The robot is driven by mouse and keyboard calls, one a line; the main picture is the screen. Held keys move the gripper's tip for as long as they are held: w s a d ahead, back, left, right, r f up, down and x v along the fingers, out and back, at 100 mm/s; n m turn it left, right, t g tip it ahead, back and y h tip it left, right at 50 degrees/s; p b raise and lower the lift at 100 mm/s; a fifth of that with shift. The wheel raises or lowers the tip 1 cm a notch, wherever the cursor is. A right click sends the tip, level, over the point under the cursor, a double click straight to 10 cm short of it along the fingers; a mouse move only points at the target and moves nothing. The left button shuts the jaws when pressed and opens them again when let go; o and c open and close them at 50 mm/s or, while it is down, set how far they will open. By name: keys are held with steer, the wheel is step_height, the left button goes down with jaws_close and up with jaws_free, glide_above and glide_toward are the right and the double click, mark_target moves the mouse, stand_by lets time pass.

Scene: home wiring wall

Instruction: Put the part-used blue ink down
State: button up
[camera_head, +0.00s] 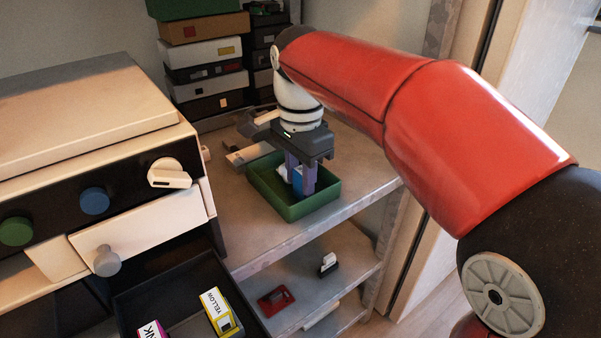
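The blue ink (298,179) is a small blue and white cartridge. It shows between the two purple-grey fingers of my gripper (301,184), with no clear gap at its sides. My gripper points straight down into a green open tray (325,198) on the grey shelf. The fingers hide much of the cartridge, and I cannot tell whether its lower end touches the tray floor.
Several boxes (205,54) are stacked behind, left of my arm. A beige printer (85,100) stands at left, its black drawer (140,290) holding a yellow cartridge (218,311) and a pink-labelled one (151,330). Small red (275,301) and black-white (328,265) items lie on the lower shelf.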

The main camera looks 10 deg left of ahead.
mark_target(300, 172)
steer(key=shift+o, duration=0.9)
step_height(300, 172, up, 12)
steer(key=p, duration=0.3)
steer(key=s+d+n+t, duration=0.1)
steer(key=d+n, duration=0.1)
steer(key=d, duration=0.6)
steer(key=s+d+f+n+t, duration=0.4)
steer(key=s+d+f+n, duration=0.2)
steer(key=s+d+f, duration=0.7)
steer(key=d+f, duration=0.4)
steer(key=d, duration=0.1)
steer(key=shift+s+d+t, duration=0.15)
steer(key=shift+d+t, duration=0.05)
steer(key=shift+t, duration=0.1)
steer(key=shift+c, duration=0.5)
